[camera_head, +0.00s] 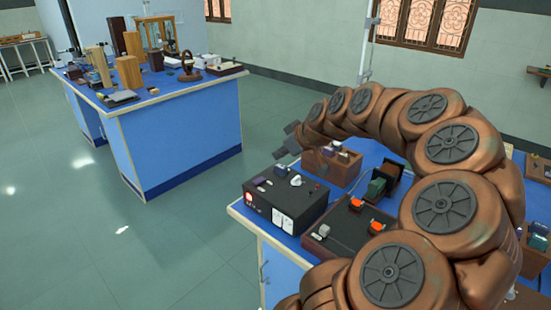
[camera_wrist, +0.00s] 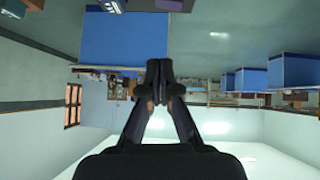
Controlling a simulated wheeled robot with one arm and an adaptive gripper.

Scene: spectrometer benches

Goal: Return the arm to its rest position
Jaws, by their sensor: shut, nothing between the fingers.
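My arm is copper-coloured with dark round joint caps. In the head view it rises from the lower right and arches over the near bench to the left. My gripper (camera_head: 287,146) is dark and sits at the arm's end, in the air above the back left of the near bench. In the wrist view my gripper (camera_wrist: 159,70) points up the picture with its fingertips together and nothing between them. The wrist view shows the room upside down.
The near blue bench (camera_head: 240,207) carries a black box with dials (camera_head: 287,199), a dark tray (camera_head: 345,238) and a wooden box (camera_head: 331,165). A far blue bench (camera_head: 180,130) holds wooden blocks and instruments. Open green floor (camera_head: 190,220) lies between the benches.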

